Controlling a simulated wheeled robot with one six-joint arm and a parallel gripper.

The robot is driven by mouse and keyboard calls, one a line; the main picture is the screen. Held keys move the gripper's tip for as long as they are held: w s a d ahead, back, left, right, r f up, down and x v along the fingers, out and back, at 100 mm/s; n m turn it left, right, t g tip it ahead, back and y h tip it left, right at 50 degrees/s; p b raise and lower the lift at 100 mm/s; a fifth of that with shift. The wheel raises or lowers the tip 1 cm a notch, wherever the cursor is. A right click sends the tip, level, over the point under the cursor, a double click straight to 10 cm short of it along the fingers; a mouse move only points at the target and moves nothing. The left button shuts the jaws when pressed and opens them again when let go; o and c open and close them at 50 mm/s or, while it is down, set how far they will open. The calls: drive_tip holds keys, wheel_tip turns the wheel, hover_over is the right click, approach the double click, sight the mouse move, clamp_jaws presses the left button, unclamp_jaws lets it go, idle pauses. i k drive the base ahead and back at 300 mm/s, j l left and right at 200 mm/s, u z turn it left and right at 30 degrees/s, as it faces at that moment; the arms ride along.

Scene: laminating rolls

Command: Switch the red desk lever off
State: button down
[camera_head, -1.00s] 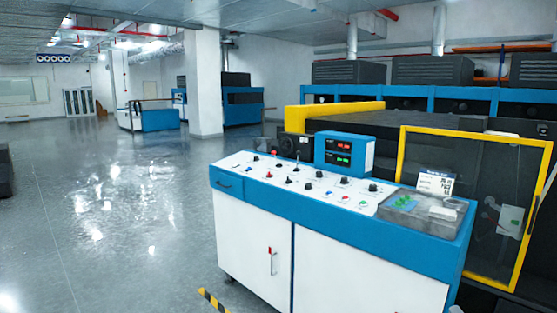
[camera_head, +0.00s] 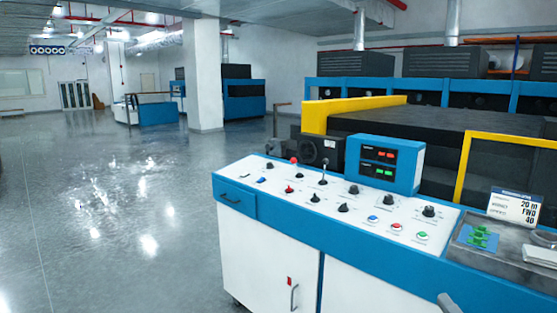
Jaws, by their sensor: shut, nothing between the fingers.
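A small lever with a red ball top (camera_head: 294,161) stands upright on the white top of the control desk (camera_head: 240,206), towards its far left part. I cannot tell its switch position at this size. A taller lever with a dark top (camera_head: 323,170) stands to its right. A red knob (camera_head: 289,189) sits nearer the front edge. My gripper is not clearly in view. A grey rounded piece at the bottom right edge cannot be made out.
Several black knobs and coloured buttons share the desk top. A blue display box (camera_head: 385,163) stands at its back. A tray with green parts (camera_head: 481,238) and a sign (camera_head: 515,207) are at the right. Open shiny floor (camera_head: 110,220) lies left of the desk.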

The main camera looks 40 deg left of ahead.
sight(294, 160)
drive_tip(key=i+j, duration=0.15)
drive_tip(key=j, duration=0.25)
drive_tip(key=i+j, duration=0.2)
drive_tip(key=j, duration=0.15)
drive_tip(key=i+j, duration=0.15)
drive_tip(key=j, duration=0.25)
drive_tip(key=i+j, duration=0.15)
drive_tip(key=j, duration=0.25)
drive_tip(key=i+j, duration=0.15)
drive_tip(key=j, duration=0.25)
drive_tip(key=i+j, duration=0.2)
drive_tip(key=j, duration=0.15)
drive_tip(key=i+j+u, duration=0.1)
drive_tip(key=j, duration=0.3)
drive_tip(key=i+j, duration=0.25)
drive_tip(key=j, duration=0.15)
